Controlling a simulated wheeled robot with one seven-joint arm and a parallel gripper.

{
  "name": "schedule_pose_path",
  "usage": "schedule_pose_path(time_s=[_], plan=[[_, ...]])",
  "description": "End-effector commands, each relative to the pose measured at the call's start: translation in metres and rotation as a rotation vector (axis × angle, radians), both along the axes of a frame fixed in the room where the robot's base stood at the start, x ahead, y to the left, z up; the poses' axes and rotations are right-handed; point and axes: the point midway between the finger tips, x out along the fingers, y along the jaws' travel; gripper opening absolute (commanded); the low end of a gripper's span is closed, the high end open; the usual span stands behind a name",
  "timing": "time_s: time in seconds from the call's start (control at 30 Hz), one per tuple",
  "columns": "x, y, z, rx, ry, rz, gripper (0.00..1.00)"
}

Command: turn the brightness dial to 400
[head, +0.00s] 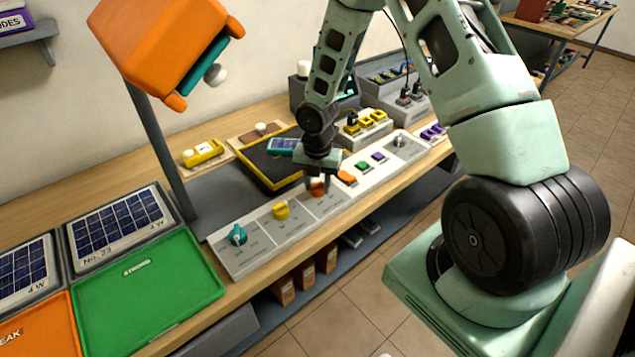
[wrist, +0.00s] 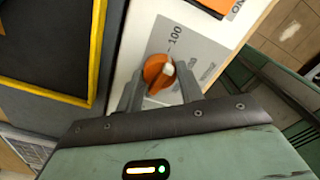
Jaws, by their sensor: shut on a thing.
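An orange dial (head: 317,189) is on the long light-grey control panel (head: 235,265). My gripper (head: 319,178) is over it, pointing down. In the wrist view the orange dial (wrist: 156,72) lies between the two fingers of my gripper (wrist: 160,88), which is shut on it. A pale mark shows on the right part of the dial. A printed "100" is just above the dial in that view. Other print beside it is too blurred to read, so I cannot tell the dial's name or see a 400 mark.
A yellow knob (head: 281,211) and a teal knob (head: 238,235) are left of the orange dial on the panel. Orange, green and purple buttons lie to its right. A yellow-rimmed dark tray (head: 249,172) is behind. An orange lamp-like head (head: 165,40) stands on a post at left.

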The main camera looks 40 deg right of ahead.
Motion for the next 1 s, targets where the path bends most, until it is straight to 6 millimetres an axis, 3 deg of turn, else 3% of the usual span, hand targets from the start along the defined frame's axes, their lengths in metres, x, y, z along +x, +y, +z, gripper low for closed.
schedule_pose_path(time_s=[1.0], plan=[[0.0005, 0.0003, -0.0001, 0.0, -0.001, -0.953, 0.14]])
